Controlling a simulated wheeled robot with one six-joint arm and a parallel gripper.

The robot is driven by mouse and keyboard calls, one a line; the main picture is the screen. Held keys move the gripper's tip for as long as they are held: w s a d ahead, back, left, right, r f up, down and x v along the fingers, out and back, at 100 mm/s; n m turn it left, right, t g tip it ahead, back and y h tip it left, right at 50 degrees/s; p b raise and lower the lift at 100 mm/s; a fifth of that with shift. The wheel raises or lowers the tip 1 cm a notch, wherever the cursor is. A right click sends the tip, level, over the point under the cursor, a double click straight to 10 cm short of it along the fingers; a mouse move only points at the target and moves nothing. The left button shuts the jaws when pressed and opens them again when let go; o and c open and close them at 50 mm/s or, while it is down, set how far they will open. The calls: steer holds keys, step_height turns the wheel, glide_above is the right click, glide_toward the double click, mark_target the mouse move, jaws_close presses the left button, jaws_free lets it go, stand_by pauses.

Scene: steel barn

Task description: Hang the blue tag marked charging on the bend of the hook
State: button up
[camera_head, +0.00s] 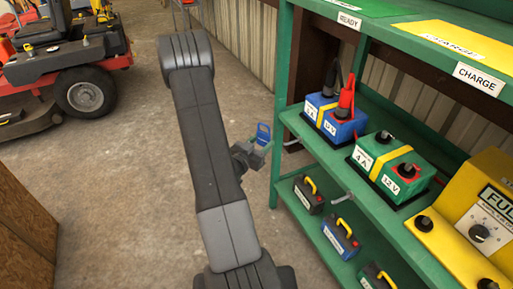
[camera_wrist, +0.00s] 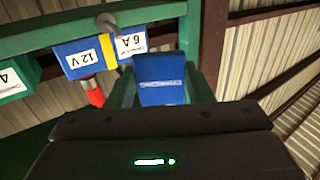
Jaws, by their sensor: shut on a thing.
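The blue tag (camera_head: 263,131) is held upright at the end of my arm, just left of the green shelf. It also shows in the wrist view (camera_wrist: 160,82), with pale writing too small to read. My gripper (camera_head: 257,146) is shut on its lower part, and the fingers also show in the wrist view. A grey metal hook (camera_head: 340,187) sticks out from the front edge of the middle shelf, right of and apart from the tag.
A red mower (camera_head: 70,62) is at upper left. Concrete floor lies clear left of my arm.

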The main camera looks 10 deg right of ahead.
step_height(320, 180, down, 7)
steer(key=d+m+g+h+b, duration=0.1)
steer(key=m+g+h+b, duration=0.2)
steer(key=b, duration=0.5)
steer(key=w+d+f+b, duration=0.2)
steer(key=d, duration=0.7)
steer(key=shift+w+f, duration=0.2)
steer(key=shift+w, duration=0.05)
stand_by(0.4)
steer(key=shift+d, duration=0.15)
stand_by(0.5)
steer(key=o, duration=0.8)
steer(key=shift+o, duration=0.2)
